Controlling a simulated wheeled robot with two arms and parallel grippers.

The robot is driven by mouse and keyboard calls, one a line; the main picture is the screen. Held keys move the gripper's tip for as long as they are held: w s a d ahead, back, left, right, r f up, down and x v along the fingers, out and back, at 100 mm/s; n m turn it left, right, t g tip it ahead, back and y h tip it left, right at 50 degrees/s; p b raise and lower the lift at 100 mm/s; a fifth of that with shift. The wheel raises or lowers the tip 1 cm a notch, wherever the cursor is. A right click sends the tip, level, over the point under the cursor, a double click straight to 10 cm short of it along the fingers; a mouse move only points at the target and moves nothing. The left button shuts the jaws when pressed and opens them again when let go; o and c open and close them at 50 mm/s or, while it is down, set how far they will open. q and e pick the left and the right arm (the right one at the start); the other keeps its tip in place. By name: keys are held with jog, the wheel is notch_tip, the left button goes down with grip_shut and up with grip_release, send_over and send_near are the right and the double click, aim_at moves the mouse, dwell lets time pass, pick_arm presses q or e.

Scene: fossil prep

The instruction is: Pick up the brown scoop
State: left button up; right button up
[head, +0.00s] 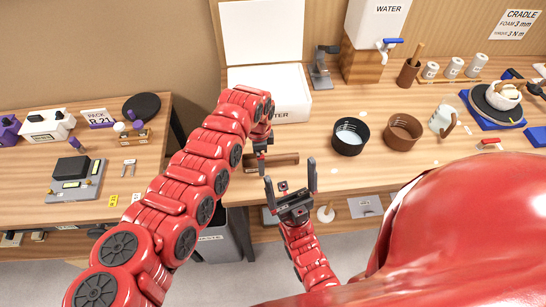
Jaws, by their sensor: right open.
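I cannot make out for certain which brown thing is the scoop. A brown round open vessel (404,131) stands on the bench right of the dark one; any handle is not clear. A brown bar-like piece (285,160) lies near the bench's front edge. My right gripper (290,175) is open and empty, its fingers pointing up the picture, in front of the bench edge below the bar-like piece. My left gripper (262,160) hangs at the bar-like piece, seen edge-on; I cannot tell whether it touches it or how its jaws stand.
A dark round container (350,136) holds something pale. A white jug (441,119) with a brown handle stands right of the brown vessel. An open white box (285,88), a water tank (377,20) and a brown cup (407,73) stand behind. Bare bench lies in front of the vessels.

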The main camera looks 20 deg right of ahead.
pick_arm(q)
grip_shut()
dwell(0.4)
jog(key=shift+r+b, duration=0.75)
jog(key=shift+r, duration=0.05)
jog(key=shift+s+d+r+b, duration=0.55)
jog(key=shift+r+b, duration=0.25)
jog(key=shift+b, duration=0.1)
jog(key=s+d+b, duration=0.1)
jog(key=s+d, duration=0.1)
jog(key=s, duration=0.1)
jog(key=s+d+r+b, duration=0.1)
jog(key=s+d+b, duration=0.1)
jog(key=s+d, duration=0.1)
jog(key=s+d+b, duration=0.2)
jog(key=s+d, duration=0.1)
jog(key=s, duration=0.1)
jog(key=shift+s+r, duration=0.25)
jog(key=shift+s, duration=0.05)
jog(key=shift+s+d+r, duration=0.15)
jog(key=shift+s+d, duration=0.2)
jog(key=shift+s, duration=0.15)
